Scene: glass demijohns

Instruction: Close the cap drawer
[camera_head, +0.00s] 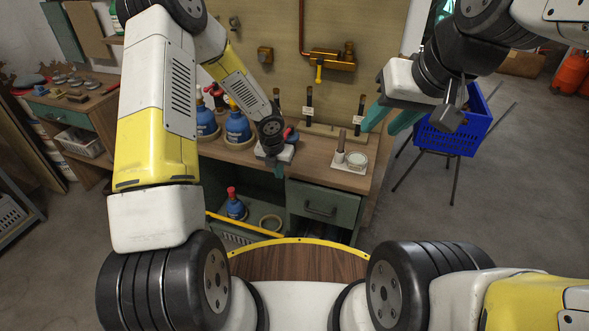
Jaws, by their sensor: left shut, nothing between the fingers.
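The green drawer (322,204) with a dark bar handle is under the right part of the wooden workbench (325,167). Its front sits close below the bench edge, and I see no gap or inside of it. My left gripper (279,171) points down at the bench's front edge, to the left of and above the drawer front. It is shut and empty, and looks apart from the handle. My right gripper (388,118) is open and empty, with teal fingers spread, above the bench's right end.
Blue demijohns (238,127) stand on the bench, left of my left gripper. A shelf below holds another blue bottle (236,206) and a ring (270,223). A white holder with a jar (356,160) stands on the right. A blue crate (455,138) on a stand is beyond.

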